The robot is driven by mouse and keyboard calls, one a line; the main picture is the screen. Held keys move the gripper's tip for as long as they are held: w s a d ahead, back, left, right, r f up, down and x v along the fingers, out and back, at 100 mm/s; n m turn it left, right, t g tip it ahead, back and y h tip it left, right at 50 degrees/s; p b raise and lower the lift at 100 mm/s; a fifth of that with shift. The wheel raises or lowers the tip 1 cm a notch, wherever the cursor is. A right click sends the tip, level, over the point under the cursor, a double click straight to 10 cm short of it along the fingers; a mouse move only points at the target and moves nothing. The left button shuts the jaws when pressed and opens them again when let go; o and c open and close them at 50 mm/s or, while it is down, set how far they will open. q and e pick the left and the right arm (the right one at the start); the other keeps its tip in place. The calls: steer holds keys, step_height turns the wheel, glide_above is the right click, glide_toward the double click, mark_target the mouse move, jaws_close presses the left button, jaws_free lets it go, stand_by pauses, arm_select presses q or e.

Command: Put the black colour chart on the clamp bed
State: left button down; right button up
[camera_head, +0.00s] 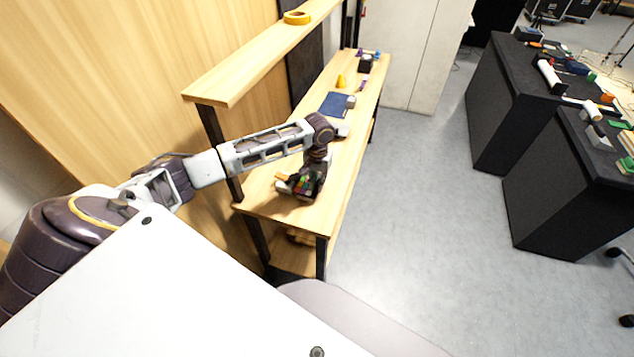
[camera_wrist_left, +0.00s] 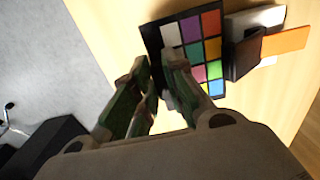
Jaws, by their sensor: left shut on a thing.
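The black colour chart (camera_head: 305,183), with its bright colour patches, is at the near end of the wooden bench. It shows large in the left wrist view (camera_wrist_left: 200,48). My left gripper (camera_wrist_left: 159,62) is shut on the chart's edge, with its green-padded fingers at that edge; in the head view the gripper (camera_head: 314,171) is over the near end of the bench. A small device with white, black and orange parts (camera_wrist_left: 262,42), possibly the clamp bed, is right beside the chart. I cannot tell whether the two touch. My right gripper is not in view.
The bench top (camera_head: 341,160) has a blue flat item (camera_head: 334,104) and small objects farther back. An upper shelf (camera_head: 240,72) carries a yellow tape roll (camera_head: 297,18) and overhangs the left side. Dark cluttered tables (camera_head: 540,190) stand right, across open grey floor.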

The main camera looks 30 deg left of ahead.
mark_target(317, 183)
arm_select(q)
steer(key=shift+s+a+f, duration=0.1)
steer(key=shift+s, duration=0.1)
steer(key=shift+f, duration=0.25)
steer(key=c, duration=1.5)
jaws_free()
steer(key=shift+f, duration=0.1)
steer(key=shift+o, duration=0.2)
step_height(317, 183, up, 12)
steer(key=shift+w, duration=0.1)
